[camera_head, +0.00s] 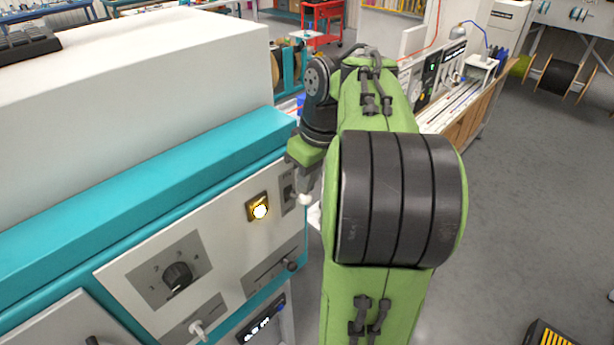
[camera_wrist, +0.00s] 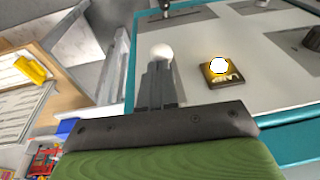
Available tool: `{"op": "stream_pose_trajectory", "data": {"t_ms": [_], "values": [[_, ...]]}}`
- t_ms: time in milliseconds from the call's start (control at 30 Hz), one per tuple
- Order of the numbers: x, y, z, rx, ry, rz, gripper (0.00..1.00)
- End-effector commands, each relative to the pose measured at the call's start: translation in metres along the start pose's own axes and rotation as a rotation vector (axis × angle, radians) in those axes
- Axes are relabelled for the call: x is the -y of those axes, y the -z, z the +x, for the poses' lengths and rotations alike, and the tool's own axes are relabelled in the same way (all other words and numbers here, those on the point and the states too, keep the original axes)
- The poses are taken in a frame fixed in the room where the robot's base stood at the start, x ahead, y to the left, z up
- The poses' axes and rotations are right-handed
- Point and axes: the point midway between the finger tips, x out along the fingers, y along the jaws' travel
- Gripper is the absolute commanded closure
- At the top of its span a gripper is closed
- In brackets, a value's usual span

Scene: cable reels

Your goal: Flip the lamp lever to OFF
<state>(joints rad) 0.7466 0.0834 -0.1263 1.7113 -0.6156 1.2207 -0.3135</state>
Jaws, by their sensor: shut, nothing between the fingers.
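The lamp lever has a white ball knob (camera_head: 305,200) and sits on a dark plate (camera_head: 287,188) at the right end of the machine's front panel. The knob also shows in the wrist view (camera_wrist: 161,52), just beyond my fingertips. My gripper (camera_head: 305,186) is shut and empty, its fingertips right by the knob; I cannot tell whether they touch. The fingers (camera_wrist: 159,84) hide most of the lever's stem in the wrist view. The square lamp (camera_head: 259,208) beside the lever glows bright; its glow also shows in the wrist view (camera_wrist: 219,67). The lever's OFF marking is not readable.
Grey floor (camera_head: 510,200) lies open to the right of my arm.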

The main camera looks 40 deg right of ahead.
Motion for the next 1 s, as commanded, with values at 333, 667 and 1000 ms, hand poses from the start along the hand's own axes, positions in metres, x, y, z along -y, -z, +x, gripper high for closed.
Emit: {"op": "stream_pose_trajectory", "data": {"t_ms": [333,667,1000], "values": [[0.0,-0.002,0.0,-0.024,0.0,0.0,1.0],[0.0,-0.006,0.002,-0.077,0.0,-0.005,1.0],[0.0,-0.015,0.008,-0.189,0.001,-0.01,1.0]]}}
